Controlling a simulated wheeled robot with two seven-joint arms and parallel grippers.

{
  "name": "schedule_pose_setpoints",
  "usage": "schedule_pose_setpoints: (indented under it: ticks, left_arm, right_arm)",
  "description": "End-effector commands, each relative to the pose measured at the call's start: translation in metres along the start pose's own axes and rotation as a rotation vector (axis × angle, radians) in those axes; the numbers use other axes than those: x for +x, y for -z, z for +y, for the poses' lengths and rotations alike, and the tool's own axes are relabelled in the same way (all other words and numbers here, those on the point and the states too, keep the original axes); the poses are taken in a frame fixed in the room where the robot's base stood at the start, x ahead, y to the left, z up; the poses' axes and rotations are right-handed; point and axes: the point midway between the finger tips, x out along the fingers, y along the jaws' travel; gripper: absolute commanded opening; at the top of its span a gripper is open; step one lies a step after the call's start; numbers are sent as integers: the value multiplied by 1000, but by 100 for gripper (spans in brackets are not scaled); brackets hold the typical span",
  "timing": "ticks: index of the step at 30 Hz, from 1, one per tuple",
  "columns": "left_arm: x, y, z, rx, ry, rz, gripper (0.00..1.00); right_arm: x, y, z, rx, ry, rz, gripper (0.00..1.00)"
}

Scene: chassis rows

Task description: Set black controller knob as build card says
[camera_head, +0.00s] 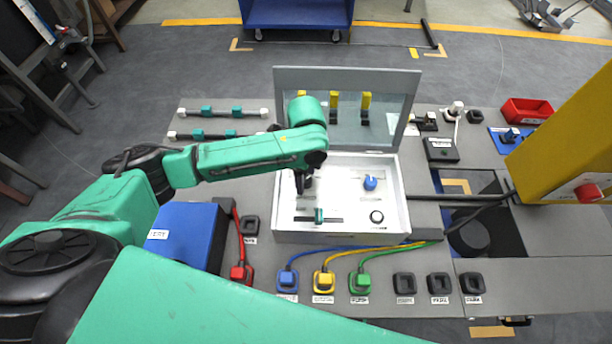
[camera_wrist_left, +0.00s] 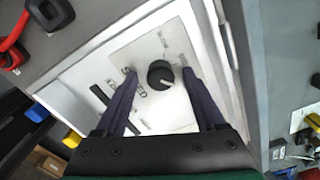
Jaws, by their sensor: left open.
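The black controller knob (camera_wrist_left: 160,73) shows in the left wrist view on a pale plate, with small printed marks around it too small to read. A light pointer line on it runs toward the lower right of that view. My left gripper (camera_wrist_left: 158,82) is open, with one finger on each side of the knob; I cannot tell whether they touch it. In the head view my left gripper (camera_head: 301,186) reaches down into the left part of the open white box (camera_head: 340,238) and mostly hides the knob. I cannot make out a build card. My right gripper is not in view.
The box holds a blue knob (camera_head: 370,183), a green slider (camera_head: 319,215) and a round dark-ringed part (camera_head: 376,217). Its raised lid (camera_head: 345,78) stands behind. Cabled blue, yellow and green plugs (camera_head: 360,282) lie in front. A yellow housing (camera_head: 572,150) stands at right.

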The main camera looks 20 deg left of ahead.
Motion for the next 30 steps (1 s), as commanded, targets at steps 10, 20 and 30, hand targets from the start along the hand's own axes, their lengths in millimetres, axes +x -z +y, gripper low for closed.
schedule_pose_setpoints:
  ticks: [10, 20, 30]
  left_arm:
    - [0, 0, 0, 0, 0, 0, 22]
    - [-1, 0, 0, -14, -1, 0, 0]
    - [-6, 0, 0, -163, -3, 1, 0]
  right_arm:
    - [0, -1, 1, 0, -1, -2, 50]
    - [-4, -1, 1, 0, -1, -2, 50]
    - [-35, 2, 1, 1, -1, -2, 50]
